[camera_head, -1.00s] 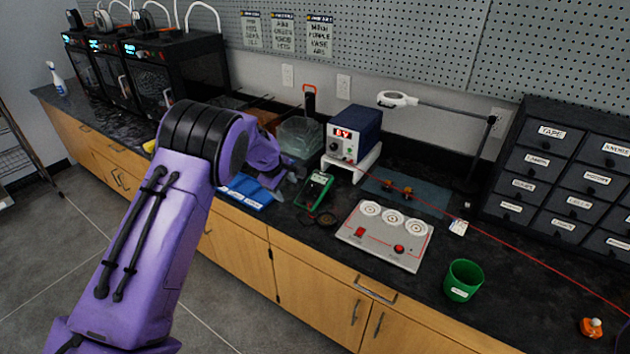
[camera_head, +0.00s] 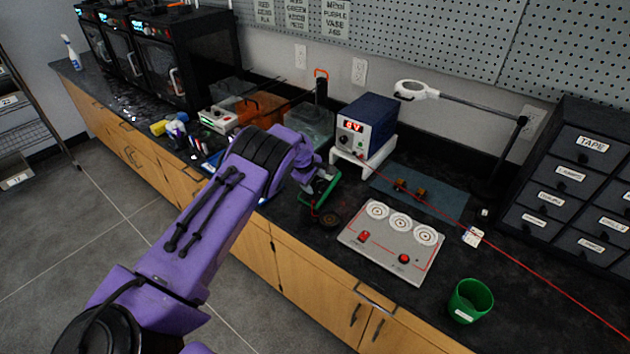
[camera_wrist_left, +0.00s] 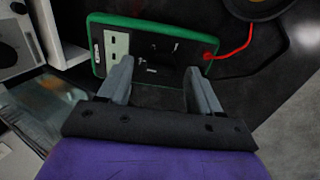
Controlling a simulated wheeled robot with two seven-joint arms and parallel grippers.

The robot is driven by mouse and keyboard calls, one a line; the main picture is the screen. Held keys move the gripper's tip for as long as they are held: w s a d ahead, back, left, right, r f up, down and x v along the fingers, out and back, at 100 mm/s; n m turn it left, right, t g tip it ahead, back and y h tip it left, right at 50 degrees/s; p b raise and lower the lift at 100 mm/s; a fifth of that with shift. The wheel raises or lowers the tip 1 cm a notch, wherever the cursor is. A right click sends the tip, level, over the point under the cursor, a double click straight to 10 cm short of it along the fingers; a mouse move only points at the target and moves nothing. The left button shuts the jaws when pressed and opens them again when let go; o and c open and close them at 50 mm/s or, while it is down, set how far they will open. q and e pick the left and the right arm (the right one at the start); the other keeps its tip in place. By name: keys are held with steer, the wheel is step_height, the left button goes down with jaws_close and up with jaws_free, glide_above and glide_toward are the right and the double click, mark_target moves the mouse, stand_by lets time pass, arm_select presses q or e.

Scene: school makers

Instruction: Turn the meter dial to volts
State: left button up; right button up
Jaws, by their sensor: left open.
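The meter (camera_head: 321,188) is a green-framed box lying on the dark bench, partly hidden by my left gripper in the head view. In the left wrist view the meter (camera_wrist_left: 150,25) shows its green edge, a dark face and a light panel at the left. A red lead comes from its right end. The dial is not clear to me. My left gripper (camera_head: 312,180) is at the meter. In the left wrist view its two fingers (camera_wrist_left: 160,80) are apart, over the meter's near edge, with nothing between them. My right gripper is not in view.
A blue power supply (camera_head: 365,127) on a white stand is close behind the meter. A grey panel with three round targets (camera_head: 395,240) lies to its right, and a green cup (camera_head: 470,300) stands farther right. A black coil (camera_head: 329,219) is beside the meter.

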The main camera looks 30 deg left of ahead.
arm_select(q)
steer(key=shift+w+f, duration=0.2)
steer(key=shift+f, duration=0.35)
steer(key=shift+s, duration=0.1)
steer(key=shift+c, duration=0.3)
steer(key=c, duration=1)
